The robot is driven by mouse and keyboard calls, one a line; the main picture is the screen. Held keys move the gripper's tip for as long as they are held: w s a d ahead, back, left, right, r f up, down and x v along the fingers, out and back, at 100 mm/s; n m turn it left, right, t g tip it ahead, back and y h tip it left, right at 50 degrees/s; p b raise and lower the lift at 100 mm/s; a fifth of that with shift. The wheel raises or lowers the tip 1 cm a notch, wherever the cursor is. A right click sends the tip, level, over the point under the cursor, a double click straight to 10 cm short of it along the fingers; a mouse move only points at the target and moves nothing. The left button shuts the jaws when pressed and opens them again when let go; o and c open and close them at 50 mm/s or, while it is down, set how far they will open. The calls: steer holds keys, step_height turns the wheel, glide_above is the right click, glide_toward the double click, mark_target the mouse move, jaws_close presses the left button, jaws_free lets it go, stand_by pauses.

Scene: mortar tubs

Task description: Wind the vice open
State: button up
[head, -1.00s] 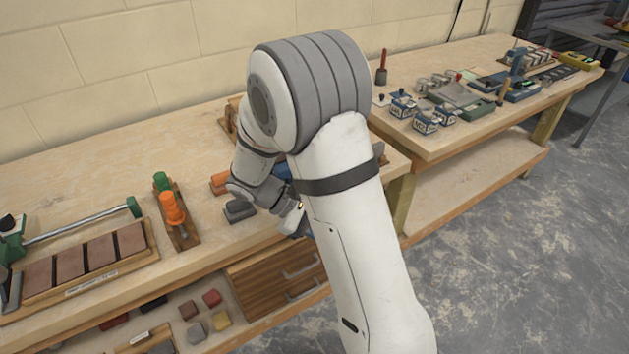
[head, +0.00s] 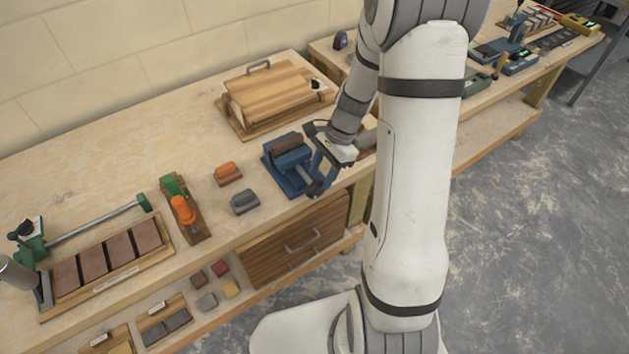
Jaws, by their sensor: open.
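The blue vice (head: 283,167) stands on the workbench near its front edge, with brownish jaw faces on top. Its right end is partly covered by my gripper, and I cannot make out its handle clearly. My gripper (head: 316,162) is open at the right side of the vice, close to it. Whether the fingers touch the vice or straddle a part of it cannot be told from this view.
A wooden box with a handle (head: 268,95) stands behind the vice. Left of the vice are a grey block (head: 245,201), an orange block (head: 228,174) and a green and orange plane (head: 184,211). A drawer unit (head: 297,240) sits below the bench top.

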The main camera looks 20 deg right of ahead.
mark_target(318, 182)
steer(key=x, duration=0.4)
steer(key=shift+a+f, duration=0.25)
steer(key=shift+f, duration=0.1)
steer(key=shift+s, duration=0.1)
steer(key=shift+c, duration=0.2)
jaws_close()
